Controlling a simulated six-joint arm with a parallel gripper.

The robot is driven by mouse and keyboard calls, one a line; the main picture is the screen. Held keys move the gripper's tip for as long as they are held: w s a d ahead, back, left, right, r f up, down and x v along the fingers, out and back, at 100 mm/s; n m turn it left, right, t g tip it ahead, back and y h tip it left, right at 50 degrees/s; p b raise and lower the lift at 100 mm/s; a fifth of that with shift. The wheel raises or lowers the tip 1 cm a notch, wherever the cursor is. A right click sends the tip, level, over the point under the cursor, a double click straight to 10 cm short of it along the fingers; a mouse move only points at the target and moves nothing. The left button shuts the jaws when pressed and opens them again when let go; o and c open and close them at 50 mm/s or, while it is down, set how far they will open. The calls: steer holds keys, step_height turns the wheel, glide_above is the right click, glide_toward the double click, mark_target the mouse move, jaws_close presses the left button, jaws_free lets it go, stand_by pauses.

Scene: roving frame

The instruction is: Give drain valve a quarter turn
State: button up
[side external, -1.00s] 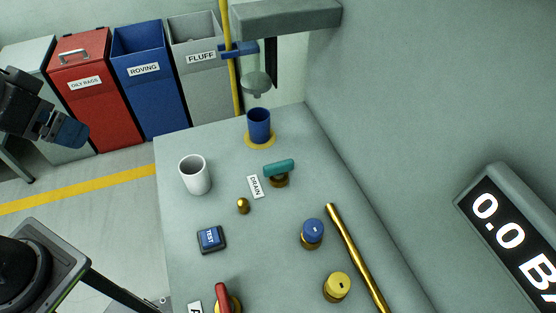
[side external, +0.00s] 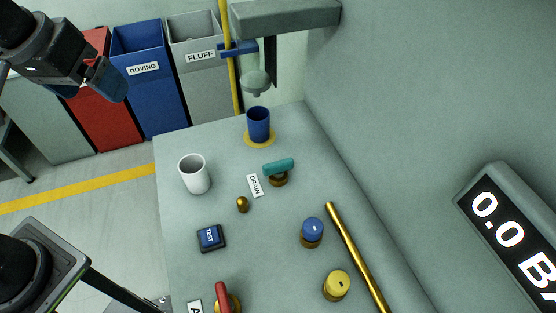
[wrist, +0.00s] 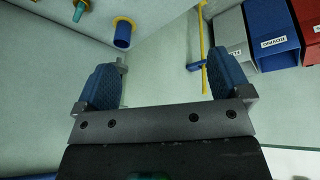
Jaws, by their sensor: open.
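The drain valve (side external: 278,167) has a teal bar handle on a brass base, beside a white label reading DRAIN (side external: 254,185). Its handle lies roughly left to right in the side view, right end slightly higher. The teal handle also shows at the top left edge of the wrist view (wrist: 80,11), partly cut off. My gripper (side external: 88,88) is at the upper left in the side view, raised and well apart from the valve. Its blue-padded fingers stand wide open and empty in the wrist view (wrist: 165,78).
A blue cup (side external: 258,125) sits on a yellow ring behind the valve, under a spout (side external: 256,82). A white mug (side external: 195,174), brass knob (side external: 242,204), TEST button (side external: 211,238), red lever (side external: 222,297), blue knob (side external: 312,230), yellow knob (side external: 337,285) and brass pipe (side external: 357,257) surround it.

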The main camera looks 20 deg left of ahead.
steer(key=w+d+n+g, duration=0.1)
steer(key=w+d+n, duration=0.1)
steer(key=w+d, duration=0.35)
steer(key=n+g, duration=0.3)
steer(key=n, duration=0.2)
glide_above(278, 163)
step_height(278, 163, down, 10)
steer(key=r, duration=0.1)
steer(key=shift+y, duration=0.3)
step_height(278, 163, down, 13)
steer(key=shift+f, duration=0.1)
steer(key=shift+c, duration=0.4)
steer(key=c, duration=0.8)
steer(key=shift+c, duration=0.2)
